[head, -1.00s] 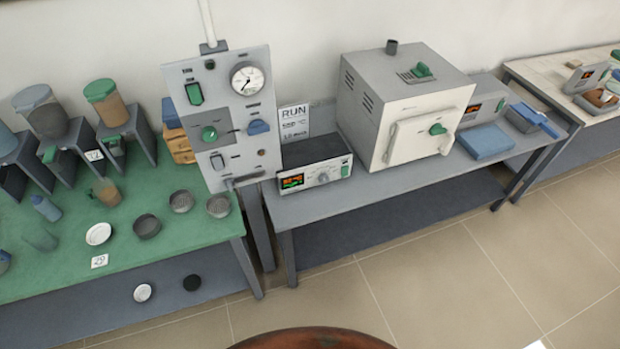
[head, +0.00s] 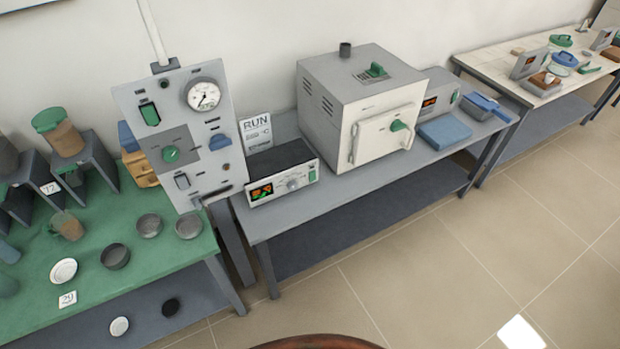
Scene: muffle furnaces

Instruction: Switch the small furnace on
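A white and grey box furnace (head: 360,105) stands on a grey table (head: 340,182). Its door with a green knob (head: 398,125) is shut, and a green handle (head: 376,70) sits on its top. A controller box (head: 283,172) with a lit orange and green display and a dial stands left of it. A second unit with a lit display (head: 437,95) stands right of it. An upright grey panel (head: 179,135) carries a gauge, a green rocker switch, a green knob and a blue knob. I cannot tell which furnace is the small one. Neither gripper is in view.
A green table (head: 135,270) on the left holds bowls, cups and hoppers on stands. A blue block (head: 444,131) lies on the grey table. A pale table (head: 540,85) at the far right holds several small items.

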